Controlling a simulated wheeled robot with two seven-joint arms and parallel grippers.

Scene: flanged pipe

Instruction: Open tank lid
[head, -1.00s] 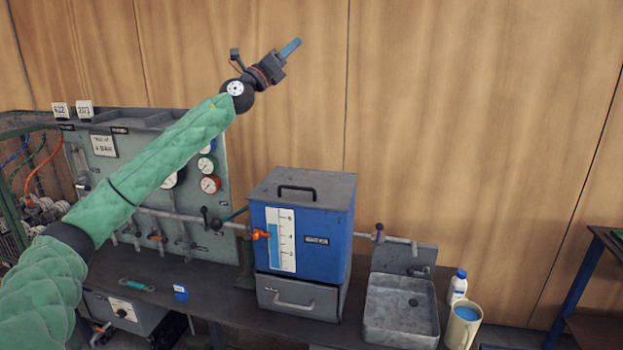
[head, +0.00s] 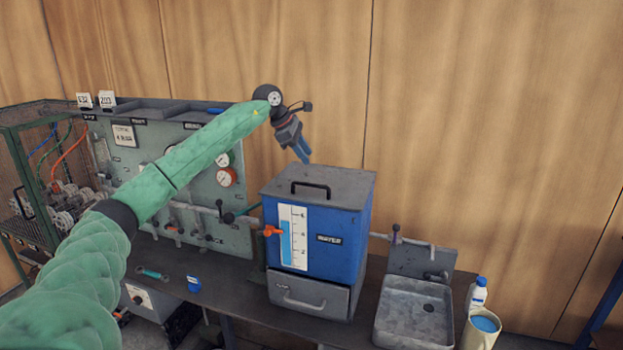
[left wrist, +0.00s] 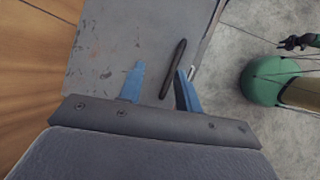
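The blue water tank (head: 335,238) stands on the bench with its grey lid (head: 340,180) lying shut on top. The lid has a dark bar handle (head: 311,186). My left gripper (head: 303,154) hangs above the back left of the lid, its blue fingers pointing down. In the left wrist view its two fingers (left wrist: 160,82) are apart and empty, with the handle (left wrist: 174,69) showing between them, nearer the right finger. The lid surface (left wrist: 105,45) fills the middle of that view. The fingers appear to be above the handle, not touching it. My right gripper is not in view.
A grey sink (head: 415,310) with a white bottle (head: 477,294) and a cup (head: 482,328) is right of the tank. An orange valve handle (head: 272,231) sticks out at the tank's left. A gauge panel (head: 130,150) stands behind my left arm.

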